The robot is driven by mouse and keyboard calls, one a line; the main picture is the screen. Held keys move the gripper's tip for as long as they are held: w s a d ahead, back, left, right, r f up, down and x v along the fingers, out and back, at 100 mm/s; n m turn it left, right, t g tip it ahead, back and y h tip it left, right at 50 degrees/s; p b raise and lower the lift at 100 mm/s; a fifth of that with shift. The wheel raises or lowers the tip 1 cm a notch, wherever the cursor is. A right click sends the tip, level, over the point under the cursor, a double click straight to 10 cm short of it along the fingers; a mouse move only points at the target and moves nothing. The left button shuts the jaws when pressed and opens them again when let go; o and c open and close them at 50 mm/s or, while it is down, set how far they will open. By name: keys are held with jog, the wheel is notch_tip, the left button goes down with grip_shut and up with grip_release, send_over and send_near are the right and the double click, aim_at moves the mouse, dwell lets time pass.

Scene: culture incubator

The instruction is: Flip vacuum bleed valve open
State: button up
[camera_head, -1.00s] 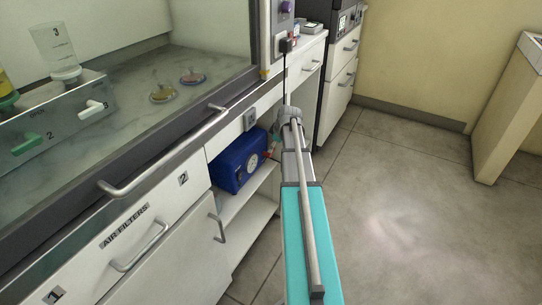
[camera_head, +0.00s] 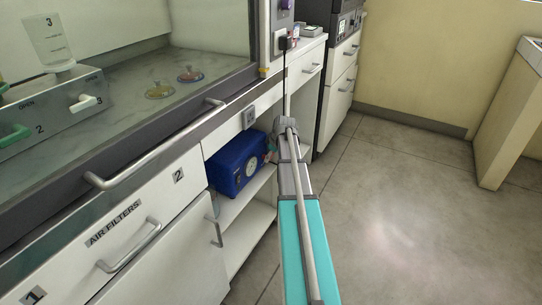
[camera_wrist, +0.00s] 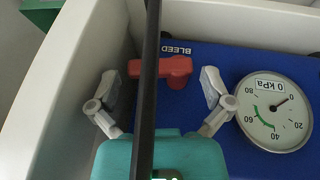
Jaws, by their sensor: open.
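The blue vacuum pump (camera_head: 237,165) sits on the shelf under the bench. In the wrist view its blue face (camera_wrist: 215,55) carries the word BLEED beside a red valve handle (camera_wrist: 178,70). The handle points left in that view. My gripper (camera_wrist: 160,88) is open, with one finger on each side of the red handle and a black cable or bar crossing in front. I cannot tell whether the left finger touches the handle's end. The round gauge (camera_wrist: 274,112) reads near 0 kPa.
White shelf walls (camera_wrist: 75,60) close in around the pump on the left. The hood's metal handrail (camera_head: 155,150) and drawer handles stick out in front. The floor to the right is clear.

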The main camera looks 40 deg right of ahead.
jog(key=shift+c, duration=0.3)
jog(key=c, duration=0.9)
jog(key=shift+o, duration=0.2)
jog(key=shift+w+d+y, duration=0.15)
jog(key=shift+d+y, duration=0.05)
jog(key=shift+y, duration=0.2)
jog(key=shift+f+g+y, duration=0.15)
jog(key=shift+g+y, duration=0.25)
jog(key=shift+y, duration=0.1)
jog(key=o, duration=0.9)
